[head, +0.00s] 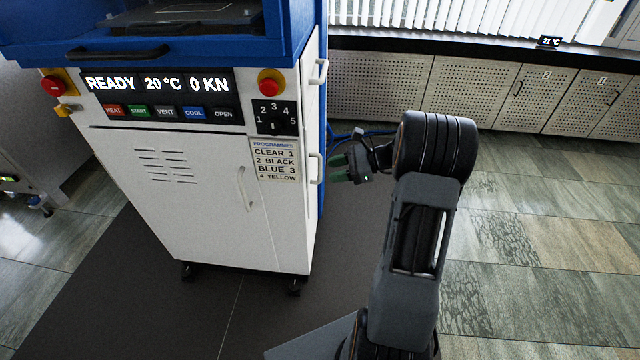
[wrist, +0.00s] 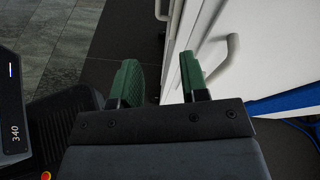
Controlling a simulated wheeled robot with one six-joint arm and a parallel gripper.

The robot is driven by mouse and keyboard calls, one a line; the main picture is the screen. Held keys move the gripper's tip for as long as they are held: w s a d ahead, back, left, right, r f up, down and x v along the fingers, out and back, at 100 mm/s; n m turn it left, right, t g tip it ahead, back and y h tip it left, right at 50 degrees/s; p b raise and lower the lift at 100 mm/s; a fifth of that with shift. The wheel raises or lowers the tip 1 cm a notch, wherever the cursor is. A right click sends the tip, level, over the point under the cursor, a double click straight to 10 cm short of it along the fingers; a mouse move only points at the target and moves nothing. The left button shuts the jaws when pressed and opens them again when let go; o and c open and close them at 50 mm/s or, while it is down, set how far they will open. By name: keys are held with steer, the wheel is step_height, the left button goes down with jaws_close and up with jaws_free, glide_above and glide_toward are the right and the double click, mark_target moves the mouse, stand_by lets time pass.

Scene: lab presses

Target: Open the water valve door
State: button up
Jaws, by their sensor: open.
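The white press cabinet (head: 200,190) has a narrow front door with an upright white handle (head: 245,188). Its right side carries an upper white handle (head: 318,72) and a lower white handle (head: 317,168). No label shows which door is the water valve door. My gripper (head: 338,169) is open and empty, just right of the lower side handle. In the wrist view, a white handle (wrist: 228,55) on a white panel stands just right of my green fingers (wrist: 158,72), outside them. Part of another handle (wrist: 162,10) shows further off at the top.
Blue hoses (head: 345,136) run behind my gripper by the cabinet's right side, and blue also shows in the wrist view (wrist: 290,100). Perforated wall cabinets (head: 465,92) line the back. The dark mat (head: 100,270) and tiled floor (head: 540,250) are clear.

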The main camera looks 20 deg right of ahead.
mark_target(320, 179)
steer(key=w+d+f+m+t+b, duration=0.25)
steer(key=d+f+m+t, duration=0.35)
steer(key=d+f, duration=0.3)
steer(key=shift+y, duration=0.3)
steer(key=x, duration=0.4)
steer(key=b+x, duration=0.1)
steer(key=x, duration=0.3)
steer(key=b+x, duration=0.1)
steer(key=x, duration=0.3)
steer(key=shift+w+a+r, duration=0.15)
steer(key=shift+w+r, duration=0.15)
steer(key=shift+r, duration=0.05)
jaws_close()
